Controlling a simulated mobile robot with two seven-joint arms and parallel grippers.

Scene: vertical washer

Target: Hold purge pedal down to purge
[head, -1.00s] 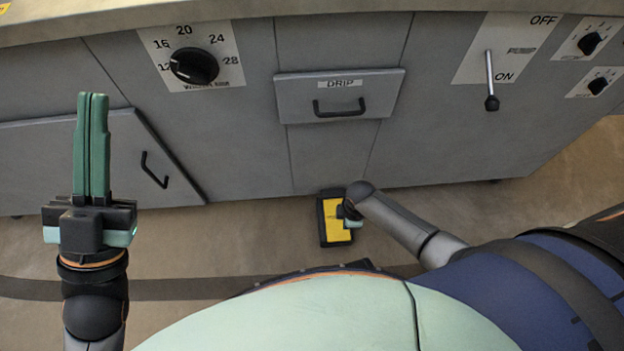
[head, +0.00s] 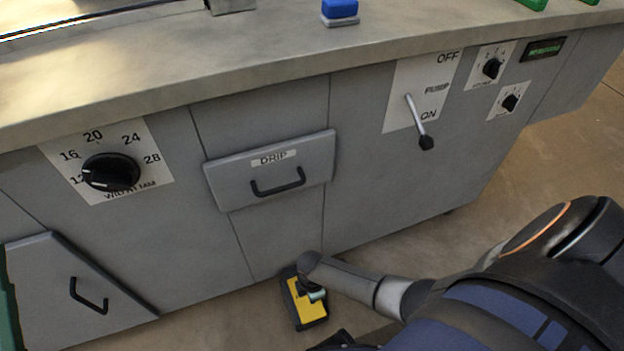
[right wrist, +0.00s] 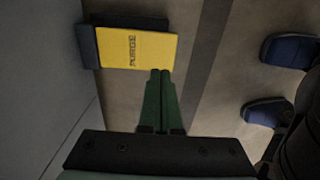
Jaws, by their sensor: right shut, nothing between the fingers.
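The purge pedal is a yellow plate in a dark frame on the floor, at the foot of the grey washer cabinet (head: 232,240). In the head view the pedal (head: 309,311) is partly hidden by my right arm and gripper (head: 315,294). In the right wrist view the pedal (right wrist: 125,50) reads PURGE. The right gripper's green fingers (right wrist: 160,73) are shut and empty, with tips at the plate's near edge. I cannot tell whether they touch or press it. Only a green sliver of my left gripper (head: 8,312) shows at the left edge.
The cabinet front carries a dial (head: 111,172), a DRIP drawer (head: 270,172) and an ON/OFF lever (head: 417,118). A door with a black handle (head: 88,296) is at lower left. A blue button (head: 340,10) sits on the worktop.

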